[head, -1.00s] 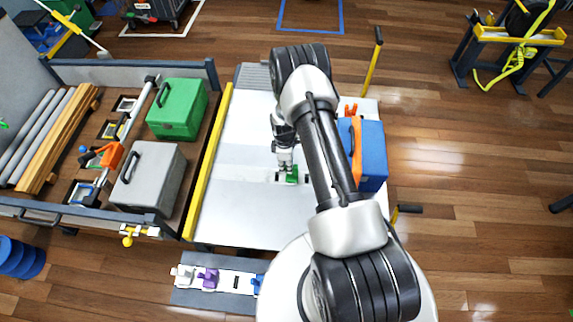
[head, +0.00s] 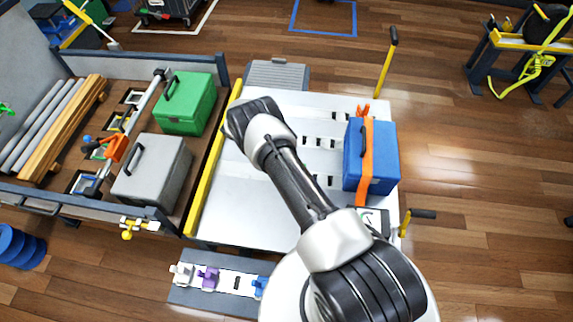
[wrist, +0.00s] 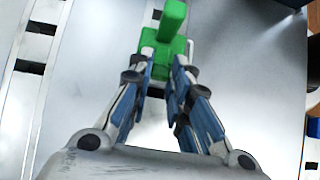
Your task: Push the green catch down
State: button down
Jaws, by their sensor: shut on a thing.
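The green catch (wrist: 165,45) shows at the top of the wrist view, with an upright green post on a wider green body. My gripper (wrist: 164,72) is shut on it, one blue-grey finger on each side. The pale plate lies behind and around them in that view. I cannot tell whether the catch touches the plate. In the head view my arm hides both the gripper and the catch. The white plate (head: 225,190) there has several dark slots, mostly right of my arm.
A blue box (head: 385,150) under an orange strap (head: 366,150) stands on the plate's right side. A yellow rail (head: 208,165) edges the left, beside a grey box (head: 160,170) and a green box (head: 187,103). A front strip holds a purple catch (head: 208,277).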

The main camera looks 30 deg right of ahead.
jog(key=shift+w+a+f+g+h, duration=0.15)
jog(key=shift+f+g+h, duration=0.25)
jog(key=shift+h, duration=0.2)
dwell(0.4)
jog(key=c, duration=1.5)
grip_release()
jog(key=shift+v, duration=3.7)
jog(key=shift+a, duration=0.15)
